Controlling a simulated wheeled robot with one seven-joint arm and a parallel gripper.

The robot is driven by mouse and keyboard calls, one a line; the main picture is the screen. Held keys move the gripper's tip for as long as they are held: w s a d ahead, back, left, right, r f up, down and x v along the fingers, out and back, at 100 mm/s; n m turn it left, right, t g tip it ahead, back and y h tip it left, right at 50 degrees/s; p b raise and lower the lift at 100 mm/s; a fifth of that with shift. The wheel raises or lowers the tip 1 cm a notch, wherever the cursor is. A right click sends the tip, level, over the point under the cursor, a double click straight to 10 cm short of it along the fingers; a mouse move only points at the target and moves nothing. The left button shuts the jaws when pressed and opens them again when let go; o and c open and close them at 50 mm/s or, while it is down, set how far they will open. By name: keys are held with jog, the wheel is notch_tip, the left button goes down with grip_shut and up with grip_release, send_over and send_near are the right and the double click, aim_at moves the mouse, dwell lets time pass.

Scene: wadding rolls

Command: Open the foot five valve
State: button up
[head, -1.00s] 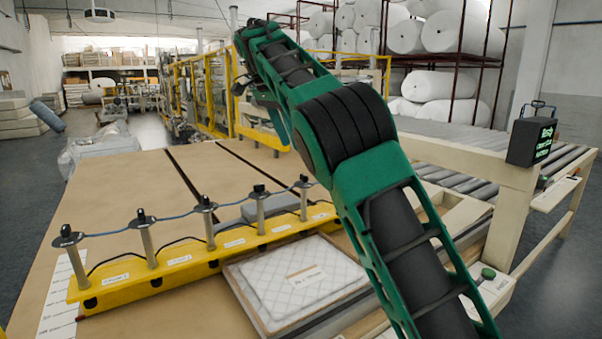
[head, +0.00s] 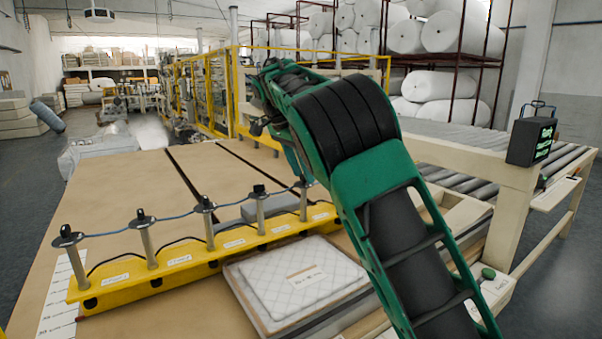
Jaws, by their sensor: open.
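A yellow bar (head: 190,262) lies across the table. It carries a row of grey upright posts with black tops, joined by a blue hose. White labels sit beside the posts, too small to read, so I cannot tell by label which is foot five. The leftmost post (head: 73,266) stands at the near end. The rightmost post (head: 303,197) stands at the far end, close beside my green arm in the picture. My arm rises from the lower right, bends at the upper middle and drops behind itself. My gripper is hidden behind the arm.
A quilted white pad (head: 302,280) lies in front of the bar. A grey block (head: 270,207) lies behind it. The tan table (head: 130,190) is clear farther back. A small black screen (head: 531,141) and a roller conveyor (head: 470,185) stand on the right.

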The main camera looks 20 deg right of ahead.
jog(key=c, duration=1)
jog(key=shift+r, duration=0.1)
jog(key=shift+c, duration=0.2)
jog(key=shift+n, duration=0.4)
jog(key=n+t, duration=0.1)
jog(key=n, duration=0.2)
jog(key=shift+s+n+t+y, duration=0.1)
jog(key=shift+n+t+y, duration=0.2)
jog(key=shift+y, duration=0.1)
jog(key=n, duration=0.1)
jog(key=n+y, duration=0.1)
jog(key=n, duration=0.1)
jog(key=n+t, duration=0.1)
jog(key=shift+s+d+r+n, duration=0.1)
jog(key=shift+d+n, duration=0.15)
jog(key=shift+n, duration=0.05)
jog(key=n+y, duration=0.1)
jog(key=n, duration=0.1)
jog(key=n+y, duration=0.1)
jog(key=n, duration=0.1)
jog(key=shift+d+t, duration=0.2)
jog(key=shift+t, duration=0.1)
jog(key=shift+d+n+y, duration=0.1)
jog(key=shift+n+y, duration=0.8)
jog(key=shift+n, duration=1.5)
